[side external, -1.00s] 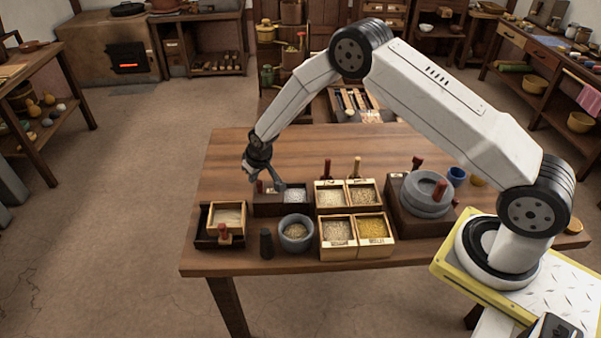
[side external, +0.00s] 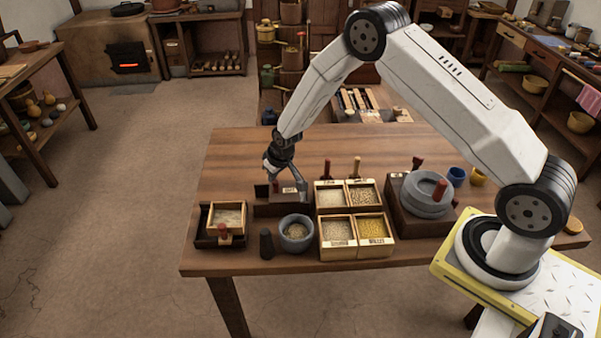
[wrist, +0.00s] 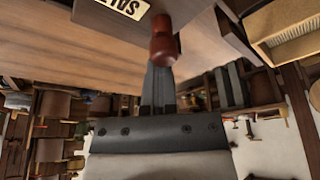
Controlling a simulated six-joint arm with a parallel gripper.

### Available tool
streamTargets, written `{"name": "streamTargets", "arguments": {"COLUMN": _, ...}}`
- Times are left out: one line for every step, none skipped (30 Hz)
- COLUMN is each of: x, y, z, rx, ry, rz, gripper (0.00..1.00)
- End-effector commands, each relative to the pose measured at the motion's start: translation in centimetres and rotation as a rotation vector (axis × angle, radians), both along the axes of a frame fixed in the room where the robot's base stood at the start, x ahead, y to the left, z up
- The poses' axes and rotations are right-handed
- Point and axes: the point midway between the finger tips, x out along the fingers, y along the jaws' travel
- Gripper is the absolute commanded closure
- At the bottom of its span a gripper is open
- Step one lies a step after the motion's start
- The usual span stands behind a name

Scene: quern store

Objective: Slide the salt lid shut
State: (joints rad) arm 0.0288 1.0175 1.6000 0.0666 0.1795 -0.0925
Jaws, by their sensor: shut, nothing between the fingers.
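The salt box (side external: 268,209) is a low dark wooden box near the middle of the table. Its dark lid (wrist: 96,12) bears a SALT label and a red-brown knob (wrist: 163,42); the knob also shows in the side view (side external: 276,187). The lid lies over the box's right part, and no white salt shows in the side view. My gripper (side external: 301,194) is shut and empty, low at the lid. In the wrist view its fingertips (wrist: 160,72) are right at the knob; I cannot tell whether they touch it.
Right of the salt box stand several open grain boxes (side external: 338,243) and a grey stone quern (side external: 424,208). In front are a stone mortar (side external: 297,245), a dark upright pestle (side external: 266,243) and a tray with a small box (side external: 207,240). The table's back left is clear.

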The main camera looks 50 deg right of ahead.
Motion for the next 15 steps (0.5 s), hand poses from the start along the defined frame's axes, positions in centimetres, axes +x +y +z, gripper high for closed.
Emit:
{"name": "streamTargets", "arguments": {"x": -0.7, "y": -0.5, "z": -0.1, "rx": 0.001, "ry": 0.006, "rz": -0.004, "gripper": 1.0}}
{"name": "streamTargets", "arguments": {"x": -1.0, "y": -0.8, "z": -0.1, "rx": 0.001, "ry": 0.007, "rz": -0.002, "gripper": 1.0}}
{"name": "streamTargets", "arguments": {"x": -1.2, "y": -1.0, "z": -0.1, "rx": 0.001, "ry": 0.006, "rz": -0.002, "gripper": 1.0}}
{"name": "streamTargets", "arguments": {"x": -1.5, "y": -1.2, "z": -0.1, "rx": 0.001, "ry": 0.006, "rz": -0.002, "gripper": 1.0}}
{"name": "streamTargets", "arguments": {"x": -1.7, "y": -1.4, "z": -0.1, "rx": 0.001, "ry": 0.006, "rz": -0.002, "gripper": 1.0}}
{"name": "streamTargets", "arguments": {"x": -1.8, "y": -1.6, "z": -0.1, "rx": 0.0, "ry": 0.005, "rz": -0.002, "gripper": 1.0}}
{"name": "streamTargets", "arguments": {"x": -1.9, "y": -1.7, "z": -0.1, "rx": -0.001, "ry": 0.005, "rz": -0.001, "gripper": 1.0}}
{"name": "streamTargets", "arguments": {"x": -2.0, "y": -1.8, "z": -0.1, "rx": -0.001, "ry": 0.005, "rz": -0.001, "gripper": 1.0}}
{"name": "streamTargets", "arguments": {"x": -2.1, "y": -1.9, "z": -0.1, "rx": -0.002, "ry": 0.005, "rz": -0.002, "gripper": 1.0}}
{"name": "streamTargets", "arguments": {"x": -2.2, "y": -1.9, "z": -0.1, "rx": -0.002, "ry": 0.005, "rz": -0.002, "gripper": 1.0}}
{"name": "streamTargets", "arguments": {"x": -2.2, "y": -1.9, "z": -0.1, "rx": -0.002, "ry": 0.005, "rz": -0.001, "gripper": 1.0}}
{"name": "streamTargets", "arguments": {"x": -2.2, "y": -1.9, "z": -0.1, "rx": -0.002, "ry": 0.006, "rz": -0.001, "gripper": 1.0}}
{"name": "streamTargets", "arguments": {"x": -2.2, "y": -1.9, "z": -0.2, "rx": -0.002, "ry": 0.006, "rz": -0.001, "gripper": 1.0}}
{"name": "streamTargets", "arguments": {"x": -2.2, "y": -1.9, "z": -0.2, "rx": -0.002, "ry": 0.007, "rz": -0.001, "gripper": 1.0}}
{"name": "streamTargets", "arguments": {"x": -2.2, "y": -1.9, "z": -0.2, "rx": -0.001, "ry": 0.007, "rz": 0.0, "gripper": 1.0}}
